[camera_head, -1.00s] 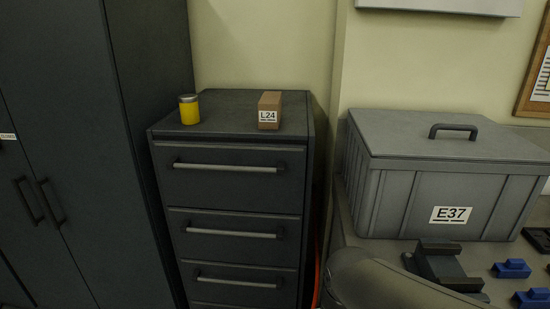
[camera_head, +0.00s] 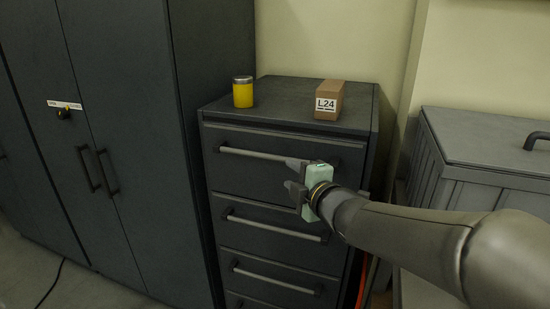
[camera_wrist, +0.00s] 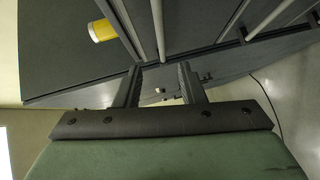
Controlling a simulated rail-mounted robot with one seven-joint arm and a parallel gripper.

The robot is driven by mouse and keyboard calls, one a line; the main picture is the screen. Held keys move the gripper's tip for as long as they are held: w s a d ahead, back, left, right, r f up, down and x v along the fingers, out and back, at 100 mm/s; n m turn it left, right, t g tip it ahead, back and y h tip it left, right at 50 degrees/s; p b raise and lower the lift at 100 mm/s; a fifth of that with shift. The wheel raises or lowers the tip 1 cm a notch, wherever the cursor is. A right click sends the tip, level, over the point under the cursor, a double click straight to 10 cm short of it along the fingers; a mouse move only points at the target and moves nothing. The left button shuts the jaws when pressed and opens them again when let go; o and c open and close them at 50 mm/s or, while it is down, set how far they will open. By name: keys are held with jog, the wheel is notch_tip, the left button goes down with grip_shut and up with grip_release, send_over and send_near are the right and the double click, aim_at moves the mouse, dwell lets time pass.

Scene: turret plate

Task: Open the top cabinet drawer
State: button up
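The dark drawer cabinet (camera_head: 290,138) stands beside a tall locker. Its top drawer (camera_head: 235,173) looks shut, with a light horizontal bar handle (camera_head: 250,153) across its front. My gripper (camera_head: 290,175) is in front of the top drawer, just below the right end of that handle, whose end it partly hides. The two fingers are apart with nothing held between them. In the wrist view the open fingers (camera_wrist: 160,82) point toward the cabinet front, where light handle bars (camera_wrist: 158,25) run. I cannot tell whether a finger touches the handle.
A yellow jar (camera_head: 243,92) and a brown box labelled L24 (camera_head: 329,100) stand on the cabinet top. Lower drawers with similar handles (camera_head: 275,228) sit below. A tall locker (camera_head: 130,120) stands at the left, and a grey lidded bin (camera_head: 480,165) at the right.

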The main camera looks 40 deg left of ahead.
aim_at(267, 158)
jog(key=p+x, duration=0.1)
jog(key=x, duration=0.6)
jog(key=p+x, duration=0.2)
jog(key=x, duration=0.6)
jog(key=shift+w+a, duration=0.15)
jog(key=shift+w, duration=0.2)
jog(key=shift+s+f, duration=0.1)
grip_shut()
